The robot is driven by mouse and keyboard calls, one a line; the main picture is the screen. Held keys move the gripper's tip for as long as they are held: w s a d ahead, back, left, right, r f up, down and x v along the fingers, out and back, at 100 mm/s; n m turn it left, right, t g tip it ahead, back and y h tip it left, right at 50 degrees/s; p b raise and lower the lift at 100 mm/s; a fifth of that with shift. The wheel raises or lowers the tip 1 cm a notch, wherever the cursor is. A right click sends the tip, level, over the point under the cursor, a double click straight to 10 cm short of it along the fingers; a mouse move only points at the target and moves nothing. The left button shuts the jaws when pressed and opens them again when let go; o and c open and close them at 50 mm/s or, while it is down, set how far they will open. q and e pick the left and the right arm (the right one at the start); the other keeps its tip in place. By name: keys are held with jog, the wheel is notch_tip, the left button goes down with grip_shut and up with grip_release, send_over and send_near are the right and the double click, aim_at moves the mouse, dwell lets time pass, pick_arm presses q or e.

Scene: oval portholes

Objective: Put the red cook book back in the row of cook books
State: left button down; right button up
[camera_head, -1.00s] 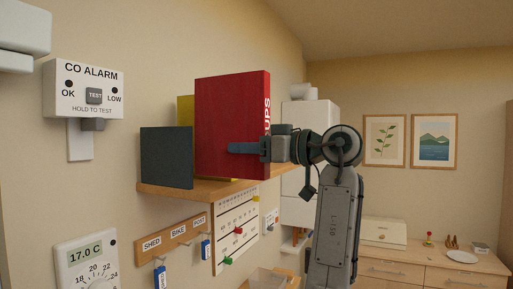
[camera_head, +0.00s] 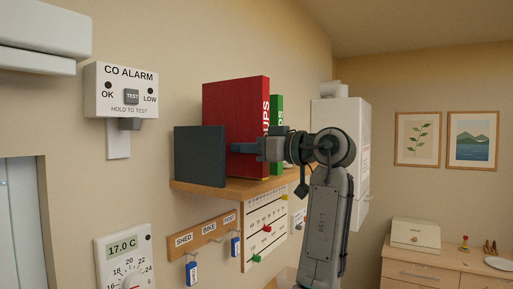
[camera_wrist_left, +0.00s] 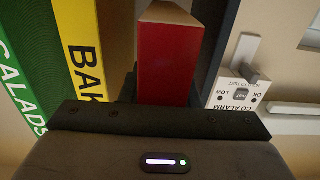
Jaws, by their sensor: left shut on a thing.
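The red cook book (camera_head: 236,103), with "UPS" showing on its spine, is upright at the wall shelf (camera_head: 232,188). My left gripper (camera_head: 250,150) is shut on its spine side. In the left wrist view the red book (camera_wrist_left: 167,65) is between the yellow "BAK" book (camera_wrist_left: 82,45) and a dark panel (camera_wrist_left: 217,50). The green book (camera_head: 277,120) stands to the right in the head view, and also shows in the wrist view (camera_wrist_left: 22,85). The dark panel (camera_head: 200,157) hides the red book's lower left part. I cannot tell whether the book's bottom touches the shelf.
A CO alarm (camera_head: 121,90) is on the wall left of the shelf. A key rack (camera_head: 205,232) and a calendar (camera_head: 266,227) are below it. The air in front of the shelf is clear apart from my arm.

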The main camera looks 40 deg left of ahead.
aim_at(234, 154)
pick_arm(q)
jog(key=shift+s+a+f, duration=0.15)
jog(key=shift+a, duration=0.8)
jog(key=shift+s+a+f, duration=0.1)
jog(key=shift+a+f, duration=0.05)
jog(key=shift+a, duration=0.8)
jog(key=shift+a+f, duration=0.2)
jog(key=shift+f+b, duration=0.3)
jog(key=shift+b, duration=0.15)
jog(key=shift+d, duration=0.15)
jog(key=c, duration=1)
grip_release()
jog(key=shift+s, duration=0.1)
